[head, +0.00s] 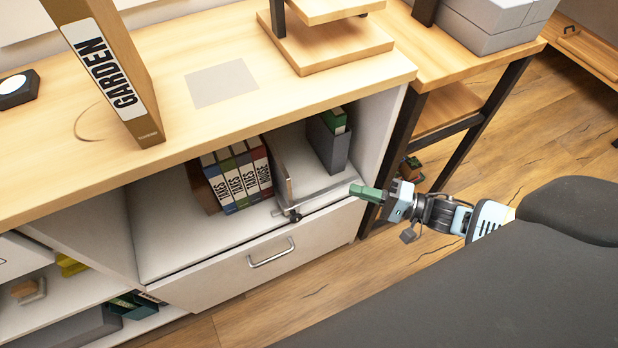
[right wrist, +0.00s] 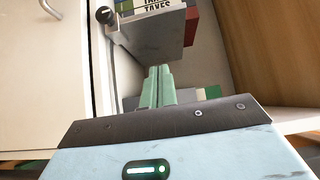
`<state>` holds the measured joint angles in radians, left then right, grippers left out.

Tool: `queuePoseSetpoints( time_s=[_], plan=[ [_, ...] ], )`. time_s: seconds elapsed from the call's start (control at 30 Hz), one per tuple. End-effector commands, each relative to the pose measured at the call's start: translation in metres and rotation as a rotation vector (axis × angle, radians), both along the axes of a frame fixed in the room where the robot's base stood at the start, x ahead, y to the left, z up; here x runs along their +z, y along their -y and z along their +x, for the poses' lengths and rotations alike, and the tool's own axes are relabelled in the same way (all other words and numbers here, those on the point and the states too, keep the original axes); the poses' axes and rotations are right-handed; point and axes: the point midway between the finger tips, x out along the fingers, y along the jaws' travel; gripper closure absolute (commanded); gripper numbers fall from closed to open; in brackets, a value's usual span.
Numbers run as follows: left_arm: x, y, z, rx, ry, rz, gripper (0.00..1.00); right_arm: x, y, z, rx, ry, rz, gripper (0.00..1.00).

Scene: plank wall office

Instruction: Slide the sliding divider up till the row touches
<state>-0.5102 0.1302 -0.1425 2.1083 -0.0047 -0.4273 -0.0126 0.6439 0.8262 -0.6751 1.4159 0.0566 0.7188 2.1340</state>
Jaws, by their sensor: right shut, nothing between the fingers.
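The row of upright binders (head: 237,180), several labelled TAXES and the like, stands in the open shelf bay of the cabinet. The sliding divider (head: 284,184), an upright plate on a front rail with a dark knob, stands just right of the row. A narrow strip shows between them at the front; I cannot tell whether they touch deeper in. My right gripper (head: 357,191) is shut and empty, right of the divider at the bay's front. In the right wrist view its green fingers (right wrist: 158,86) point at the grey divider face (right wrist: 160,38), contact unclear. My left gripper is out of view.
A dark file box (head: 328,143) with a green book stands right of the divider. A drawer (head: 262,262) with a metal handle is below. The GARDEN binder (head: 106,70) stands on the cabinet top. A dark-legged desk (head: 466,70) is at the right.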

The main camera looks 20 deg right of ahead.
Motion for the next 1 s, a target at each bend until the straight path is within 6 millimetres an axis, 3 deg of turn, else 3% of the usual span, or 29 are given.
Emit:
queuePoseSetpoints(
  time_s=[0.37,0.87,1.0],
  plan=[
    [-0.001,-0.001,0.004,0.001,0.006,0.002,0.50,0.001,-0.010,0.010,0.001,-0.008,0.012,1.00],
    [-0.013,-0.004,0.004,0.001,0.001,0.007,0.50,0.000,-0.075,0.070,0.001,-0.007,0.011,1.00],
    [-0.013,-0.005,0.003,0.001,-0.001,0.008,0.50,0.000,-0.096,0.067,0.001,-0.009,0.011,1.00]
  ],
)
